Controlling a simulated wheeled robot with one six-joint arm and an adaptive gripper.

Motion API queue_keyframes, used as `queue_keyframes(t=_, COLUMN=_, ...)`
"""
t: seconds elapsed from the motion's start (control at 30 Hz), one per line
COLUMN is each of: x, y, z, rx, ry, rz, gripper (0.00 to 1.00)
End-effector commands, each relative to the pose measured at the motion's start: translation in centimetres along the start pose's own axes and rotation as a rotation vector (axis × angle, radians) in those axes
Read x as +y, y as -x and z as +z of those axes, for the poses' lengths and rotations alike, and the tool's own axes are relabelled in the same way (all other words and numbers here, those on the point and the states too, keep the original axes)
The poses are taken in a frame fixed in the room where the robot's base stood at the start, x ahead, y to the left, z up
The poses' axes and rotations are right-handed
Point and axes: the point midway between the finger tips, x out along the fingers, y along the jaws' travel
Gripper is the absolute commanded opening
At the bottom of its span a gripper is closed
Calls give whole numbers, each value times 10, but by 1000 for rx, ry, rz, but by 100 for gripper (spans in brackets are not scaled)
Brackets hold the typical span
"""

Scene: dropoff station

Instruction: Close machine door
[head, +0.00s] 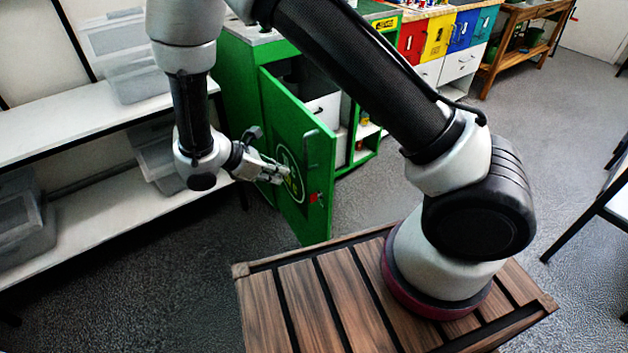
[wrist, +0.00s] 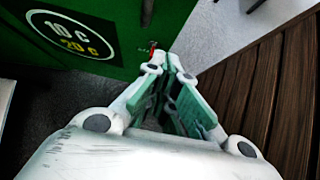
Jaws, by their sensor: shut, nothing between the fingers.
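The machine door (head: 313,222) is a green panel that stands open, swung out from the green machine (head: 238,75). A round sign with lettering (wrist: 72,35) is on its face, and a small red part (head: 316,197) is near its free edge. My gripper (head: 286,173) is at the door's outer face, in front of the round sign. In the wrist view my fingers (wrist: 172,62) come together at the tips and hold nothing. The door (wrist: 120,72) fills the top left there. I cannot tell whether the fingertips touch the door.
White shelves (head: 90,205) with clear plastic bins (head: 125,50) stand on the left. Coloured cabinets (head: 437,38) and a wooden bench (head: 515,40) are at the back. A table or chair edge (head: 590,212) is at the right. Grey floor (head: 375,190) is clear beside the door.

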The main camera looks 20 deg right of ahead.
Motion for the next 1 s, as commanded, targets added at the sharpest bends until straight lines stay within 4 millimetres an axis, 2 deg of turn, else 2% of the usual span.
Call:
queue_keyframes(t=0.47, x=-2, y=-96, z=1, rx=-1, ry=-3, rz=-8, gripper=0)
queue_keyframes(t=0.7, x=-2, y=-115, z=25, rx=1, ry=-5, rz=-5, gripper=0)
queue_keyframes(t=1.0, x=-1, y=-119, z=29, rx=1, ry=-5, rz=-3, gripper=0)
